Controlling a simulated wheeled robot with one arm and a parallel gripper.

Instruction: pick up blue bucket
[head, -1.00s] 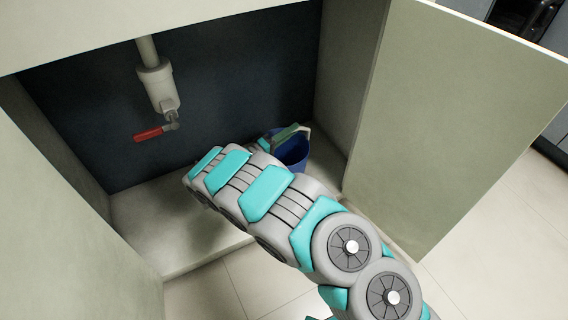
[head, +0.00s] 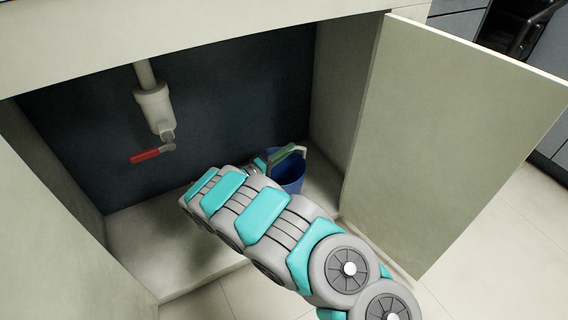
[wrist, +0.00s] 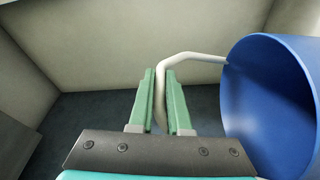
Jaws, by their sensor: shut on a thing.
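The blue bucket (head: 291,176) stands at the right end of the cabinet floor, partly hidden behind my arm in the head view. In the wrist view the bucket (wrist: 272,105) fills the right side, its open mouth facing the left. Its pale handle (wrist: 190,57) arcs out from the rim to my gripper. My gripper (wrist: 161,75) has its two green fingers closed on the handle, which passes between them. In the head view my gripper (head: 287,155) shows at the bucket's top. I cannot tell whether the bucket touches the floor.
The cabinet is open, with its door (head: 450,150) swung out at the right. A grey pipe (head: 152,105) with a red valve lever (head: 145,156) hangs at the back left. The cabinet floor (head: 150,245) at the left is clear.

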